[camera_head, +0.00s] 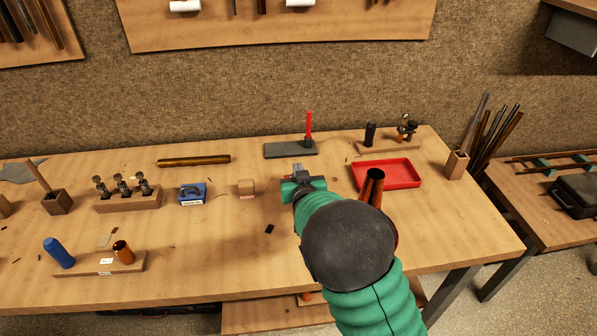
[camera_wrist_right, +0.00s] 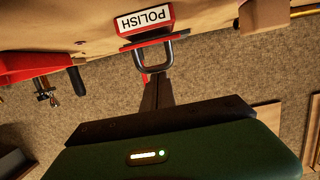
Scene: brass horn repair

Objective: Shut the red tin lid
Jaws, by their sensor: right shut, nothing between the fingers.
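A tin with a white "POLISH" label (camera_wrist_right: 146,19) shows upside down at the top of the right wrist view. A red strip like a lid edge and a dark loop handle (camera_wrist_right: 153,58) adjoin the label. How far the lid stands open cannot be told. In the head view my right gripper (camera_head: 297,169) hides the tin. The fingers (camera_wrist_right: 156,80) are shut and empty, and in the wrist view their tips appear close to the handle; contact cannot be told. My left gripper is not in view.
A wooden block (camera_head: 246,187) and a blue tin (camera_head: 192,194) stand left of my gripper. A red tray (camera_head: 411,183) lies right. Behind are a dark slab (camera_head: 278,150) and a red upright piece (camera_head: 308,125). A copper tube (camera_head: 374,186) shows beside my arm.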

